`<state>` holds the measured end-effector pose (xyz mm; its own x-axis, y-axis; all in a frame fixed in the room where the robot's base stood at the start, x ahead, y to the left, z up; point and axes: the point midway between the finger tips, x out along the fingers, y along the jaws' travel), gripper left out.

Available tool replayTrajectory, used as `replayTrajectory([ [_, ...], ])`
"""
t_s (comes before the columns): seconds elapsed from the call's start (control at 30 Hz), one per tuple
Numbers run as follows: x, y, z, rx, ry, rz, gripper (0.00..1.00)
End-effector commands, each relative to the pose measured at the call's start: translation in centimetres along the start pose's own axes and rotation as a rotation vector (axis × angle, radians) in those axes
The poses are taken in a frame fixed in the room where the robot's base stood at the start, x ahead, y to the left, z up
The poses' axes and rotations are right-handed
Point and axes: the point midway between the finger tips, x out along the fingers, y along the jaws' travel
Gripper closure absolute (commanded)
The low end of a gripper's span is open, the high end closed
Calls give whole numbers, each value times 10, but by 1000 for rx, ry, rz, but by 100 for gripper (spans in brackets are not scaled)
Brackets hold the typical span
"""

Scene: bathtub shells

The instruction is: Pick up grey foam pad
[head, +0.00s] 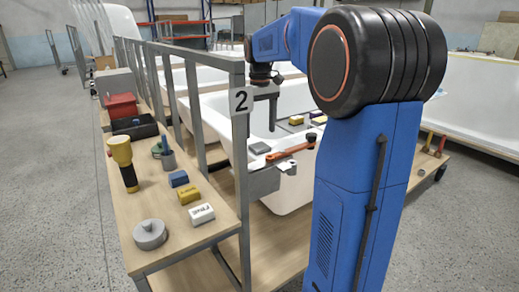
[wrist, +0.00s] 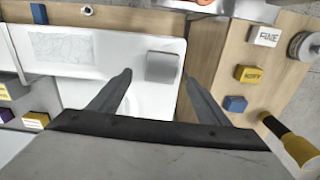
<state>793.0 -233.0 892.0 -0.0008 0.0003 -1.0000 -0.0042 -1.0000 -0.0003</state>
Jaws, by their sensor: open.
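The grey foam pad (head: 259,148) is a small grey block lying on the white tub's near rim, close to the grey post with the number 2. In the wrist view the pad (wrist: 162,66) lies flat on the white rim, just ahead of my gripper and between the lines of its fingers. My gripper (wrist: 157,78) is open and empty, its two fingers spread either side of the pad's near edge. In the head view my gripper (head: 272,128) points down over the tub, above and beyond the pad. Whether the fingers touch anything is not clear.
The wooden shelf (head: 165,205) holds a white block (head: 202,214), yellow block (head: 188,193), blue block (head: 178,179) and yellow-black torch (head: 124,163). A grey frame (head: 242,180) separates shelf and tub.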

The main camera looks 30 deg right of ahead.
Motion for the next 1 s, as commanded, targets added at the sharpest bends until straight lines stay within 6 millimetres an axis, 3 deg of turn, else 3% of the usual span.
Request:
replayTrajectory([
  [0.17,9,0,0,0,0,0,30],
  [0.5,51,-2,2,0,-1,0,30],
  [0.8,56,-2,2,0,1,0,30],
  [0.87,56,-2,2,0,1,0,39],
  [1.0,55,-2,2,0,1,0,73],
])
